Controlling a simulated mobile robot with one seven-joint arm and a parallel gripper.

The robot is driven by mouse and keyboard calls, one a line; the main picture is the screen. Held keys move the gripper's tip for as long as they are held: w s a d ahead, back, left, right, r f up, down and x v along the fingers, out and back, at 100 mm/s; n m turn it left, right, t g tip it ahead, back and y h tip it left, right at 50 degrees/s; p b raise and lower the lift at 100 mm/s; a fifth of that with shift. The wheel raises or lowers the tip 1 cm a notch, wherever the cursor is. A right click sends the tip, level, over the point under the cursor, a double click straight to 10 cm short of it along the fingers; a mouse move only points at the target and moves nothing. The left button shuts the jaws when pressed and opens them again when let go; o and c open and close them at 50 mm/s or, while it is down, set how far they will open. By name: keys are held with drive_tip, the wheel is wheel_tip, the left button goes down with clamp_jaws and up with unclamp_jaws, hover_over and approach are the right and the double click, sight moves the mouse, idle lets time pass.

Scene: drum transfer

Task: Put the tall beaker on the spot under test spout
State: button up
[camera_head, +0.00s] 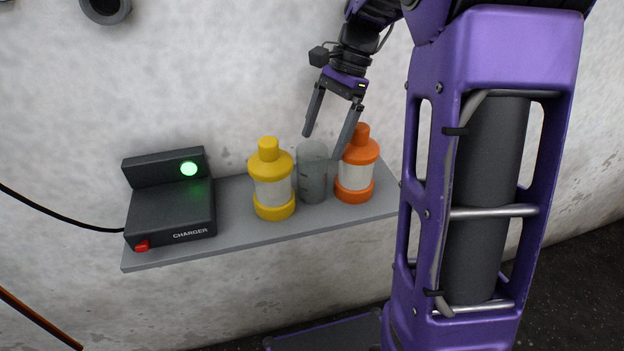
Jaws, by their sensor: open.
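The tall beaker (313,174) is a grey, see-through cylinder. It stands upright on a grey wall shelf (232,222), between a yellow bottle and an orange bottle. My gripper (321,145) is open and empty, pointing down. Its left finger is near the beaker's rim, and its right finger overlaps the orange bottle's left edge in the picture. I cannot tell from this one view how far the fingers are from the beaker in depth. No test spout or marked spot can be made out in this view.
The yellow bottle (272,180) stands close left of the beaker, the orange bottle (357,165) close right. A black charger (171,207) with a green light fills the shelf's left end. A strip along the shelf's front edge is free. A dark round opening (105,8) is high on the wall.

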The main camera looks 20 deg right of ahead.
sight(312, 169)
drive_tip(key=b+x, duration=0.1)
drive_tip(key=x, duration=0.7)
drive_tip(key=shift+r, duration=0.1)
drive_tip(key=c, duration=1.4)
